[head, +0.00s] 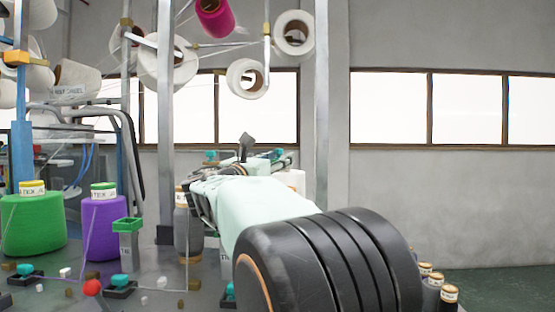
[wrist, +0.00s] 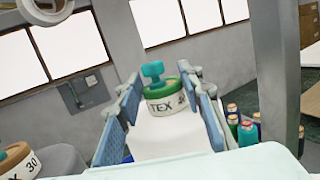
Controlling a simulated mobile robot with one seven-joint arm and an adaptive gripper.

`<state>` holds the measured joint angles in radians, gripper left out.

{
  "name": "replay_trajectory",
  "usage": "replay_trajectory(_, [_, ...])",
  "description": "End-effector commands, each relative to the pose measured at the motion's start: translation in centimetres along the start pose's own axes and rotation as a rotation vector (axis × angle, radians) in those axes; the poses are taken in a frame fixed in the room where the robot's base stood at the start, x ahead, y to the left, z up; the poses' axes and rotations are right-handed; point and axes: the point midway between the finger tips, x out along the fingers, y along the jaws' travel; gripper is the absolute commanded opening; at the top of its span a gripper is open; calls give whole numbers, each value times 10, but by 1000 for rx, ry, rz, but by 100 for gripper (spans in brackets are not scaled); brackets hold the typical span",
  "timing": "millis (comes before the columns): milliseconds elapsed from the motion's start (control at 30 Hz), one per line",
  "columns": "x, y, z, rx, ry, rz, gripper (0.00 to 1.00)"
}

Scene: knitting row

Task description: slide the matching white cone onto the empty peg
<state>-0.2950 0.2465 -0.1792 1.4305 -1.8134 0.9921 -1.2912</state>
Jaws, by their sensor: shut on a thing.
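My gripper (wrist: 158,90) is shut on a white cone (wrist: 165,135). Its two blue finger pads stand on either side of the cone in the wrist view. The cone's top has a green rim, a white band lettered TEX and a teal piece sticking up. In the head view my arm hides most of the gripper and the held cone. White cones hang on the creel, one at the upper right (head: 294,33) and one lower (head: 246,78), with a magenta cone (head: 214,17) beside them. I cannot make out the empty peg for certain.
A green cone (head: 33,228) and a purple cone (head: 104,228) stand at the left on a surface with small blocks and a red ball (head: 92,287). A grey post (head: 165,120) rises close by my arm. Several small bottles (wrist: 245,130) stand at right in the wrist view.

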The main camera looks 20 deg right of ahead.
Motion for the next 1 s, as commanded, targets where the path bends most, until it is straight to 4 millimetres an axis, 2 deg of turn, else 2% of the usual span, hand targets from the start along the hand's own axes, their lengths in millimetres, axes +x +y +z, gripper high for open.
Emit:
replay_trajectory(133, [0, -1, 3, 2, -4, -1, 0])
replay_trajectory(167, [0, -1, 3, 2, -4, -1, 37])
replay_trajectory(333, [0, 0, 2, 1, -3, -1, 55])
replay_trajectory(700, [-6, 1, -1, 0, 3, 2, 55])
replay_trajectory(867, [-32, 1, 0, 1, 1, 4, 55])
replay_trajectory(1000, [-63, 1, 1, 1, 1, 5, 55])
